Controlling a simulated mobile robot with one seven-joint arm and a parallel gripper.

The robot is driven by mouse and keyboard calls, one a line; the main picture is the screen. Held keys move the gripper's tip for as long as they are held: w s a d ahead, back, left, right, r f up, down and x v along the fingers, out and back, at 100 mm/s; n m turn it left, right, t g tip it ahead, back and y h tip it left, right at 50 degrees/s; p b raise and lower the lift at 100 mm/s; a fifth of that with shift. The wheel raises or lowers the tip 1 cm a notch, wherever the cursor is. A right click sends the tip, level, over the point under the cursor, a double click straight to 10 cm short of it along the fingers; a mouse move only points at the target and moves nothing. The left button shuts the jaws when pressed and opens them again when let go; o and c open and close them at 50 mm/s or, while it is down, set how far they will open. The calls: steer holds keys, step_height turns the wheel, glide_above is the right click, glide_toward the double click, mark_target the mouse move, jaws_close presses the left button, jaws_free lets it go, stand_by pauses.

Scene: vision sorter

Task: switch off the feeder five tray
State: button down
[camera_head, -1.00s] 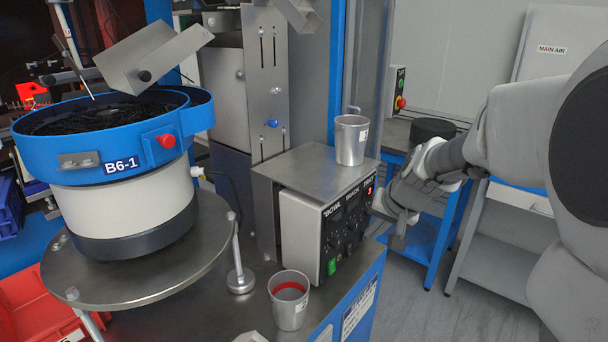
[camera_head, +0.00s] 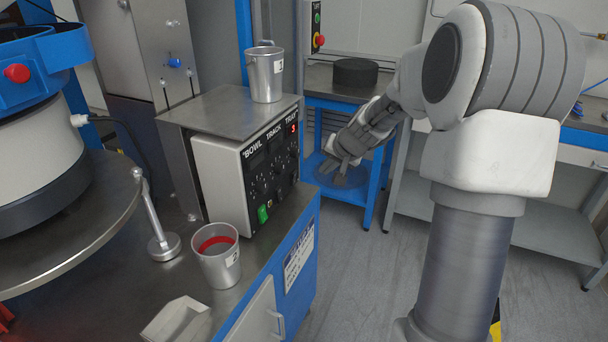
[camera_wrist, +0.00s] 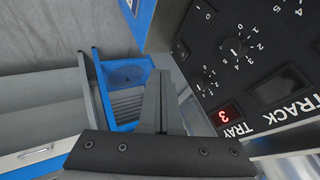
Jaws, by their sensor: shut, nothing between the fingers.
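The feeder control box (camera_head: 218,165) stands on the metal cabinet. Its black panel (camera_head: 272,170) has BOWL, TRACK and TRAY columns. The TRAY display (camera_head: 293,128) is lit red with a 3. It also shows in the wrist view (camera_wrist: 225,115), with a TRAY knob (camera_wrist: 203,82) and a small switch (camera_wrist: 181,50) in line; the switch's position is too small to tell. A green switch (camera_head: 263,214) sits low in the BOWL column. My gripper (camera_head: 326,168) is shut and empty, just right of the panel and apart from it. Its fingers (camera_wrist: 160,95) point along the panel in the wrist view.
A metal cup (camera_head: 264,75) stands on the box. Another cup (camera_head: 217,255), red inside, stands in front of it. The blue bowl (camera_head: 40,62) is at left. A blue-framed table (camera_head: 322,90) with a black disc (camera_head: 356,72) is behind. Floor right of the cabinet is clear.

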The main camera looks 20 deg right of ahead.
mark_target(296, 174)
steer(key=x, duration=0.3)
steer(key=a+b+x, duration=0.1)
steer(key=x, duration=0.3)
steer(key=w+r+b+x, duration=0.1)
steer(key=x, duration=0.2)
steer(key=shift+w+a+f, duration=0.2)
steer(key=shift+a+f, duration=0.1)
steer(key=shift+f, duration=0.1)
steer(key=shift+w+a+r, duration=0.15)
steer(key=shift+w+a, duration=0.45)
steer(key=shift+w, duration=0.1)
steer(key=shift+w+a+r, duration=0.1)
steer(key=shift+w+a, duration=0.1)
steer(key=shift+a, duration=0.05)
steer(key=shift+r+p, duration=0.55)
steer(key=shift+r, duration=0.25)
steer(key=shift+d, duration=0.1)
